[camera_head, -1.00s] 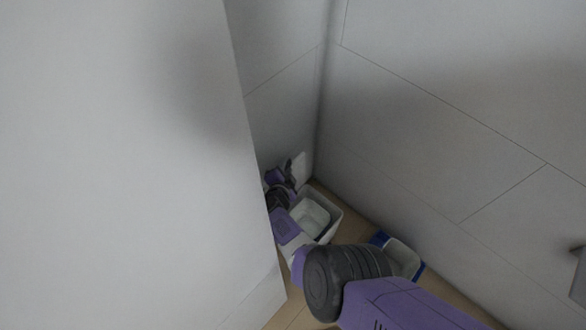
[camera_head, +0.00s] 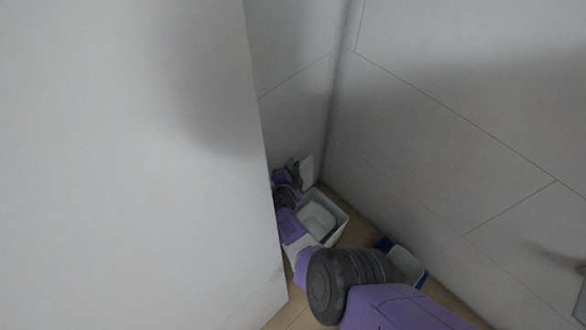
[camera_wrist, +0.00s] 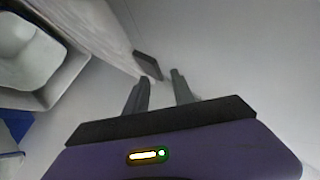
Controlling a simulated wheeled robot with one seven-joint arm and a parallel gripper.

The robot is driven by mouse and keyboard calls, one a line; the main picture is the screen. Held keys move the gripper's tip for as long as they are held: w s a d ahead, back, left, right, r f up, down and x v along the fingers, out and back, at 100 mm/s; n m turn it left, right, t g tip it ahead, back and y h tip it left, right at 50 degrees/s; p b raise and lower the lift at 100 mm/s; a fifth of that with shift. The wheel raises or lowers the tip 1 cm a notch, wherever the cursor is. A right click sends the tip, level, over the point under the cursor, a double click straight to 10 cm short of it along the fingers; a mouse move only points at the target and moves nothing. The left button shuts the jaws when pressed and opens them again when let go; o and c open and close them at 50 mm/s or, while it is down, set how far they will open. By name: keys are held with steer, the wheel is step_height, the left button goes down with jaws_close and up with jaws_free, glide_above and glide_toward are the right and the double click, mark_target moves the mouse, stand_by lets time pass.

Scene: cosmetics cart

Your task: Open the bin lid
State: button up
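A white bin (camera_head: 340,226) stands on the floor in the corner in the head view, its top open and a pale inner part showing. The wrist view shows what looks like the same bin (camera_wrist: 72,72) at upper left. A small white panel (camera_head: 307,172) stands upright behind it; I cannot tell whether it is the lid. My gripper (camera_wrist: 160,76) has its two dark fingers apart with nothing between them, to the right of the bin in the wrist view. A dark grey flat piece (camera_wrist: 148,64) lies just beyond the fingertips. In the head view my arm hides part of the bin.
A second white container with blue sides (camera_head: 408,262) stands to the right of the bin, partly behind my arm; its blue side shows in the wrist view (camera_wrist: 14,126). A large white panel (camera_head: 120,160) fills the left. Grey walls (camera_head: 450,130) close in the corner.

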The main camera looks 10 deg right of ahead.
step_height(320, 180, up, 19)
steer(key=p, duration=1.7)
steer(key=shift+f, duration=0.2)
